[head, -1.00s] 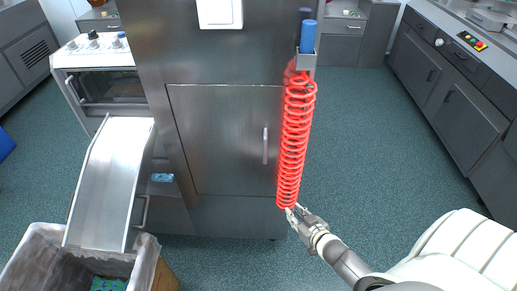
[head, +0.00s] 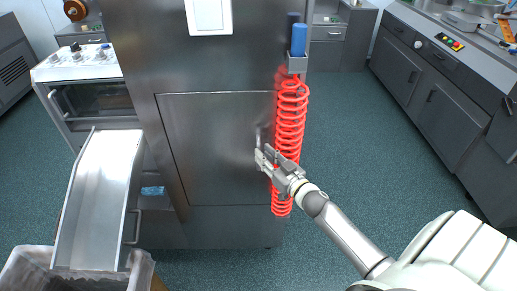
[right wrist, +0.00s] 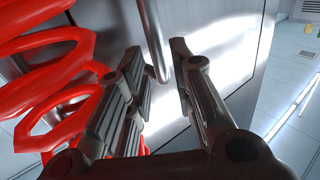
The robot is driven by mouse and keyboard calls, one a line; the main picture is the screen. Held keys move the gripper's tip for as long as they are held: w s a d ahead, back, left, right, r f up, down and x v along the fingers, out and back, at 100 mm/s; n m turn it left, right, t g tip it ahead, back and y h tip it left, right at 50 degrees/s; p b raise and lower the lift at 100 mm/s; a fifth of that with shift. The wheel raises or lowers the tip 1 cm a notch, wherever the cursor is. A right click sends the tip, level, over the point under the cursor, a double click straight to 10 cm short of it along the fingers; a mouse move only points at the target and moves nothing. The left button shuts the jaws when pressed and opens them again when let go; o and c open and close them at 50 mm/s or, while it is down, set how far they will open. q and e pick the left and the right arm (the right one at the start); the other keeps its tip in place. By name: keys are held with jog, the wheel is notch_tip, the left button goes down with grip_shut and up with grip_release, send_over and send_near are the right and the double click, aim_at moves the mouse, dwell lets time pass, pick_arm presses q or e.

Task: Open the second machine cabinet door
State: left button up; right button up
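The machine's metal cabinet door (head: 213,150) is a flat grey panel, closed, with a dark seam around it. Its vertical bar handle (head: 258,137) is at the door's right side, its lower part hidden by my right gripper (head: 266,157). In the right wrist view the fingers of my right gripper (right wrist: 160,55) are apart, and the handle (right wrist: 154,40) shows in the gap beyond them. I cannot tell whether the fingertips reach around it. My left gripper is in neither view.
A red coiled hose (head: 292,115) hangs right beside the handle, partly behind my right gripper; it also fills the left of the wrist view (right wrist: 45,75). A metal chute (head: 97,200) slopes into a lined bin (head: 30,265) at left. Floor to the right is clear.

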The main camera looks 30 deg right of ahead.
jog(key=shift+w+a, duration=0.1)
jog(key=shift+w, duration=1.85)
grip_shut()
